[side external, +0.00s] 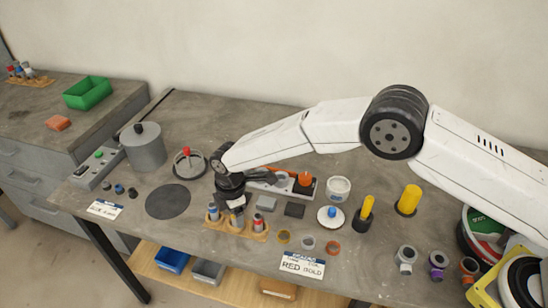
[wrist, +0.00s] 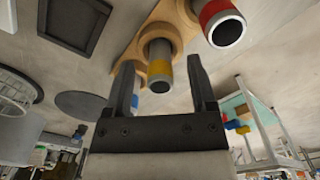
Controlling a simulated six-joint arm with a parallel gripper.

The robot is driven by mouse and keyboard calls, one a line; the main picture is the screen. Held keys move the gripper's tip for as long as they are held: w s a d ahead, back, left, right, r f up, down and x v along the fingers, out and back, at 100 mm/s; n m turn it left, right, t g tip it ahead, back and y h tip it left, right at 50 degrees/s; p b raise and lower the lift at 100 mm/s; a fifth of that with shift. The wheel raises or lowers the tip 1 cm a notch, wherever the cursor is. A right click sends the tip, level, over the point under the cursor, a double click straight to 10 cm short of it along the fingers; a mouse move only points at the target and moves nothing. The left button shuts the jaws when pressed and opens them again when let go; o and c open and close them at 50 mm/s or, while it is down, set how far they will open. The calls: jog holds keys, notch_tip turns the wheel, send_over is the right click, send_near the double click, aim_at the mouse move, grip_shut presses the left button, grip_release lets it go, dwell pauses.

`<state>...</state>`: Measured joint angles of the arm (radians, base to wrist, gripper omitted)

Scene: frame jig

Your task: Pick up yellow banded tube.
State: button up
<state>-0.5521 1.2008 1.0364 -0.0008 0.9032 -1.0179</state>
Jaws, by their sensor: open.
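The yellow banded tube (wrist: 160,67) is grey with a yellow band and stands in the middle hole of a small wooden rack (wrist: 133,50). In the wrist view it shows between the two open fingers of my gripper (wrist: 160,84); I cannot tell whether they touch it. In the side view my gripper (side external: 233,200) is low over the rack's middle and partly hides this tube (side external: 237,220). The red banded tube (wrist: 221,22) stands beside it, also at the rack's right end in the side view (side external: 258,222). The blue banded tube (side external: 213,212) is at the left end.
A dark round mat (side external: 168,202) lies left of the rack. A grey canister (side external: 143,147) stands at the left.

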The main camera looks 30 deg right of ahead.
grip_shut()
jog(key=shift+r, duration=0.1)
jog(key=shift+r, duration=1.65)
jog(key=s+d+r, duration=0.6)
jog(key=s+r, duration=0.3)
jog(key=s, duration=0.3)
jog(key=shift+s+d+r, duration=0.15)
jog(key=shift+s+r, duration=0.1)
jog(key=shift+r, duration=0.15)
